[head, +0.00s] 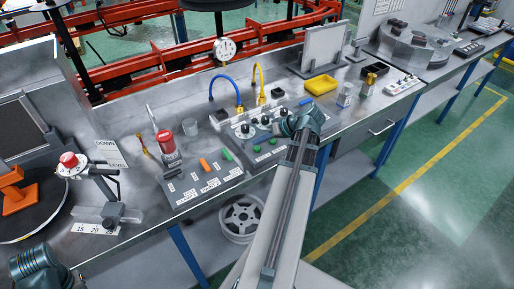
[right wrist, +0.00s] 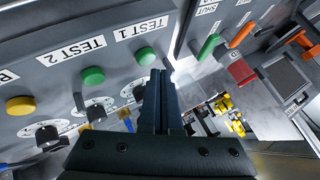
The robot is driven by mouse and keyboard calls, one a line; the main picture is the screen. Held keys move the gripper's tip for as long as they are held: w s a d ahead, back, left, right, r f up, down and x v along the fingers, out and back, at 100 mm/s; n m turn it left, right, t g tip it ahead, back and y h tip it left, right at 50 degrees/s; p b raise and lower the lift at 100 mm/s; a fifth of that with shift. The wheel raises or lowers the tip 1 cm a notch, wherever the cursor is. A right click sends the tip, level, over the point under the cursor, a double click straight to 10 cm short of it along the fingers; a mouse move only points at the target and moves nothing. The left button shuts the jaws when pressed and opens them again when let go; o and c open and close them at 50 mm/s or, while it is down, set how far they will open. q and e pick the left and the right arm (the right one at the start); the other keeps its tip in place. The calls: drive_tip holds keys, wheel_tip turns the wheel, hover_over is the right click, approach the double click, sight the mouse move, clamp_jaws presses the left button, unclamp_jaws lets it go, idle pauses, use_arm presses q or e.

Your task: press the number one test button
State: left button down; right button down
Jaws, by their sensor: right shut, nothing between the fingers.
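In the right wrist view, the green button marked TEST 1 (right wrist: 146,56) sits on the grey panel, just left of my right fingertips. In the head view, it is the left one of two small green buttons (head: 257,148). My right gripper (right wrist: 160,74) is shut and empty, its tips close to that button; I cannot tell whether they touch it. The green TEST 2 button (right wrist: 92,75) is farther left. In the head view, my right wrist covers part of the panel. Only part of my left arm shows at bottom left, and its gripper is not visible.
A yellow button (right wrist: 20,105) is at the left of the wrist view. A second panel (head: 202,181) with orange and green switches stands beside the test panel. A red-topped can (head: 165,142) and yellow tray (head: 321,84) are also on the bench.

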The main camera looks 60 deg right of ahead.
sight(260, 149)
drive_tip(key=shift+f+b, duration=0.45)
drive_tip(key=shift+f+b, duration=0.4)
drive_tip(key=shift+b, duration=0.05)
idle(0.6)
drive_tip(key=shift+r, duration=0.15)
drive_tip(key=shift+r+p, duration=0.75)
drive_tip(key=shift+p, duration=0.2)
wheel_tip(260, 149, up, 5)
drive_tip(key=p, duration=0.5)
